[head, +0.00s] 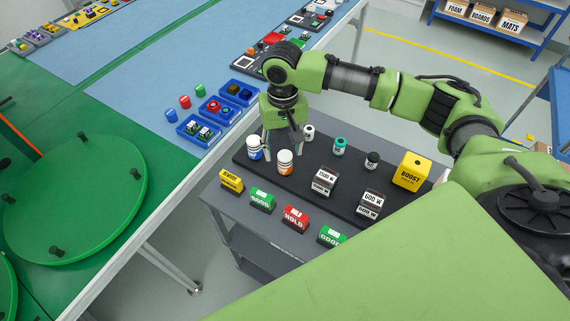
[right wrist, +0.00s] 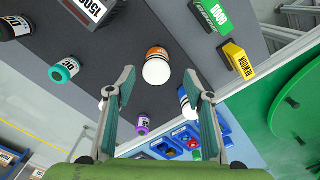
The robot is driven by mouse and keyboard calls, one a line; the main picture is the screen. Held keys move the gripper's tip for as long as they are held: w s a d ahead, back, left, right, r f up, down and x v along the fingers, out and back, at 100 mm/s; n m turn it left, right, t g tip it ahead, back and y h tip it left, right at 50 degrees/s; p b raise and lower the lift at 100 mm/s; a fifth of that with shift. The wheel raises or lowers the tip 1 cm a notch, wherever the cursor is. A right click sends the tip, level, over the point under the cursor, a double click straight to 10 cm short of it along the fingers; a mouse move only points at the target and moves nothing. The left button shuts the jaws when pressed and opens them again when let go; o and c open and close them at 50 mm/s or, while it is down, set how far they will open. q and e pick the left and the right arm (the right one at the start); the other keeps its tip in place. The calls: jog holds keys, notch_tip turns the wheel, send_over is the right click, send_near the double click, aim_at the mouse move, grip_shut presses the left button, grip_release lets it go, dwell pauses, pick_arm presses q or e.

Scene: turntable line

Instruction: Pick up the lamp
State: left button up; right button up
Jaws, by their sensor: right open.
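Two white-domed, lamp-like pieces stand on a dark mat on the grey cart; I cannot tell which is the lamp meant. The one with an orange band (head: 285,162) is nearer the front; in the right wrist view the orange-banded piece (right wrist: 156,70) lies between the fingertips in the picture. The one with a blue band (head: 255,148) stands to its left, and the right finger partly hides the blue-banded piece (right wrist: 186,104) in the right wrist view. My right gripper (head: 283,150) points down over them, open and empty; it also shows in the right wrist view (right wrist: 158,76). My left gripper is out of view.
The mat also holds a teal piece (head: 340,145), a black piece (head: 372,160), dark watt-marked blocks (head: 325,181) and a yellow BOOST box (head: 412,171). Coloured signs, including a red HOLD sign (head: 295,218), line the cart's front. Blue trays (head: 216,108) lie on the table to the left.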

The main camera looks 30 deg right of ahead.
aim_at(286, 155)
jog(key=f, duration=0.2)
jog(key=f+p, duration=0.1)
jog(key=shift+s+d+f, duration=0.1)
jog(key=shift+d+f, duration=0.15)
jog(key=shift+d, duration=0.05)
jog(key=shift+f, duration=0.45)
jog(key=c, duration=1.3)
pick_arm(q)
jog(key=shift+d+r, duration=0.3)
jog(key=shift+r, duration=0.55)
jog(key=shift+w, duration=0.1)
